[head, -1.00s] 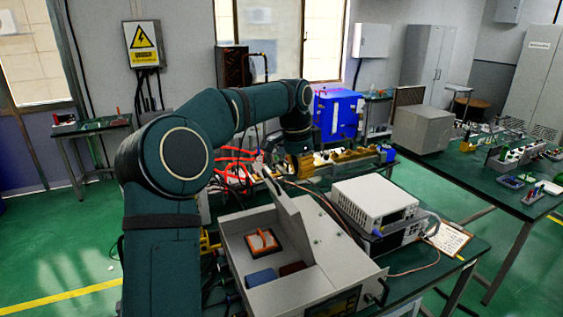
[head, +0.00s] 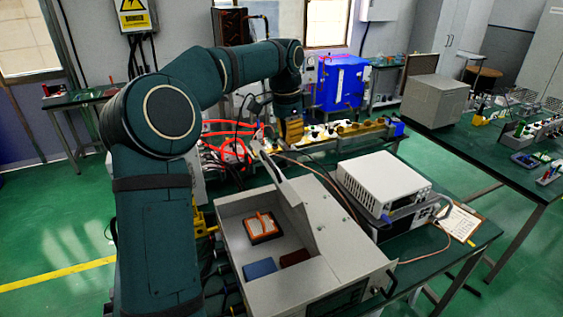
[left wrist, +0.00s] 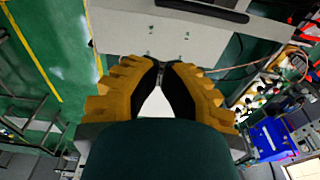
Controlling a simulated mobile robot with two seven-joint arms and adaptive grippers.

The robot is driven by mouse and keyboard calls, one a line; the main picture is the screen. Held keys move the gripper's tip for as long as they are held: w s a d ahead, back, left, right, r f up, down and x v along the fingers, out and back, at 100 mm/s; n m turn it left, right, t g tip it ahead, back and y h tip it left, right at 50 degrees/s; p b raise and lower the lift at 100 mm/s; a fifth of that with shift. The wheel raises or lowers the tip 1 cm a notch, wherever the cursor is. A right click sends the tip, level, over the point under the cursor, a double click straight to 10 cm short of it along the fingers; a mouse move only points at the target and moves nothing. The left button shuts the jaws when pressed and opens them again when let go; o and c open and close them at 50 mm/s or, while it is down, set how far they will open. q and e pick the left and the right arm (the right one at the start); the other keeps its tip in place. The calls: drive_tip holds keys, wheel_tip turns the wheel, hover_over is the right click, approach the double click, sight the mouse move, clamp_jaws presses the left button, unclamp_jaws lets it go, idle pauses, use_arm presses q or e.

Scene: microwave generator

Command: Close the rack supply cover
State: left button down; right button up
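The rack supply (head: 300,292) is a grey box on the green bench, with an open compartment holding an orange-framed switch. Its cover (head: 273,175) shows as a thin grey plate, tilted up at the compartment's far side. My left gripper (head: 290,130) has yellow fingers pointing down, beyond the raised plate in the head view and seemingly apart from it. In the left wrist view, the fingertips (left wrist: 160,66) of this gripper almost meet, with nothing clear between them. A pale grey panel with small screws (left wrist: 185,38) lies ahead of them. My right gripper is not in view.
A white instrument (head: 385,186) stacked on another stands right of the rack supply, with a clipboard (head: 458,222) beside it. Red cables (head: 228,143) and a long brass-coloured apparatus (head: 350,131) lie behind. A blue box (head: 340,82) stands farther back. Green floor is open at left.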

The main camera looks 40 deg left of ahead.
sight(283, 177)
use_arm(q)
drive_tip(key=shift+s+a+f, duration=0.2)
drive_tip(key=shift+s+f, duration=0.1)
drive_tip(key=shift+f, duration=0.9)
drive_tip(key=shift+s+a+f, duration=0.15)
drive_tip(key=shift+s+f, duration=0.15)
drive_tip(key=shift+f, duration=0.85)
drive_tip(key=shift+s+a+f, duration=0.2)
drive_tip(key=shift+s+f, duration=0.1)
drive_tip(key=shift+f, duration=0.9)
drive_tip(key=shift+b, duration=0.3)
